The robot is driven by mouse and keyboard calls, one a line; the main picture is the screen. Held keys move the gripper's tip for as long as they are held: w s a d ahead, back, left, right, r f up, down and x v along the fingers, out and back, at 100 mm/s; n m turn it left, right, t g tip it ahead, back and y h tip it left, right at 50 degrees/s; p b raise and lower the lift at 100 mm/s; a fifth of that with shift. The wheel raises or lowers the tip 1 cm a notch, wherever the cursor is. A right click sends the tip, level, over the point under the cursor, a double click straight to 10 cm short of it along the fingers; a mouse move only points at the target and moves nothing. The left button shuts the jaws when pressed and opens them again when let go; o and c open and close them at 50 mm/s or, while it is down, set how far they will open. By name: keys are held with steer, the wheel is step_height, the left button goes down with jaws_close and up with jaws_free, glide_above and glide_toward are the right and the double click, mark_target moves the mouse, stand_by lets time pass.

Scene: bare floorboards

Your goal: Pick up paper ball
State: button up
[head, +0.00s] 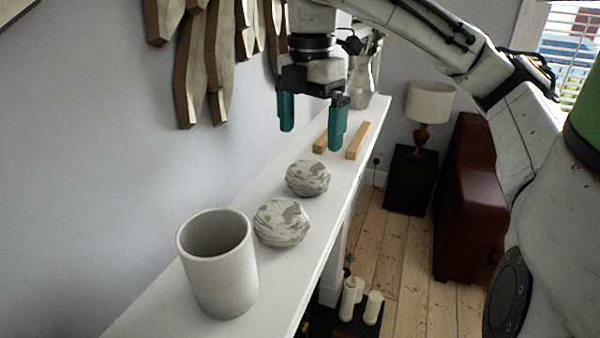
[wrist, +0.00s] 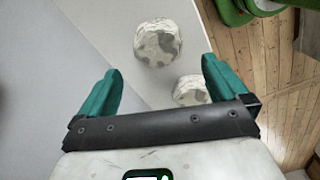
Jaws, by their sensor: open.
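Two crumpled, grey-and-white patched paper balls rest on a white shelf (head: 345,195). In the head view one paper ball (head: 307,178) lies farther along the shelf and the other paper ball (head: 282,222) lies nearer, beside a cup. My gripper (head: 312,138) is above the shelf, just beyond the farther ball, with its green fingers apart and nothing between them. In the wrist view one ball (wrist: 158,42) shows ahead between the fingers, and the other ball (wrist: 191,90) is partly hidden by my gripper (wrist: 162,65).
A white cup (head: 222,275) stands at the near end of the shelf. Wooden wall decor (head: 215,60) hangs at the left. The shelf's right edge drops to floorboards with candles (head: 348,298).

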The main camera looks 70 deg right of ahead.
mark_target(307, 168)
steer(key=f+p, duration=0.1)
steer(key=f, duration=0.8)
steer(key=shift+w+f, duration=0.2)
steer(key=shift+c, duration=0.2)
steer(key=shift+a, duration=0.1)
steer(key=c, duration=0.9)
steer(key=shift+o, duration=0.2)
steer(key=shift+r, duration=0.15)
